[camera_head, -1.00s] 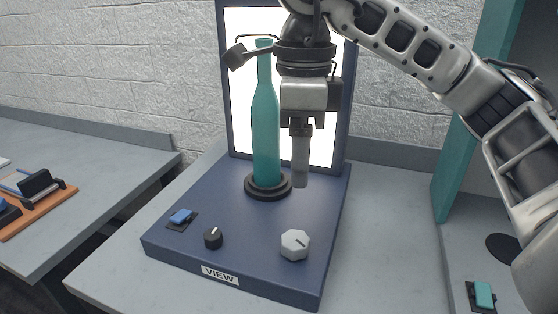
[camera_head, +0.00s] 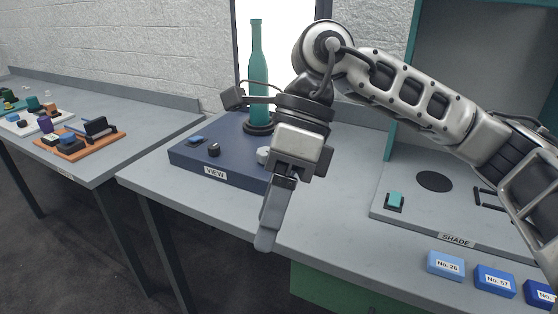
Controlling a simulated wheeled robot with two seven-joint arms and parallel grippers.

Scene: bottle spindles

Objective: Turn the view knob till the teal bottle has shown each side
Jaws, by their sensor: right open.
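The teal bottle (camera_head: 258,72) stands upright on a round black spindle (camera_head: 257,127) on the blue view box (camera_head: 228,167), in front of a bright white panel. The small black knob (camera_head: 214,150) sits above the VIEW label. The larger grey knob (camera_head: 263,155) is partly hidden behind my right gripper. My right gripper (camera_head: 266,238) hangs in front of the box, over the table's front edge, apart from both knobs; it is open, with its fingers seen nearly edge-on. My left gripper is out of view.
A blue switch (camera_head: 196,140) is at the box's left. Another table on the left holds an orange tray (camera_head: 112,138) and small items.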

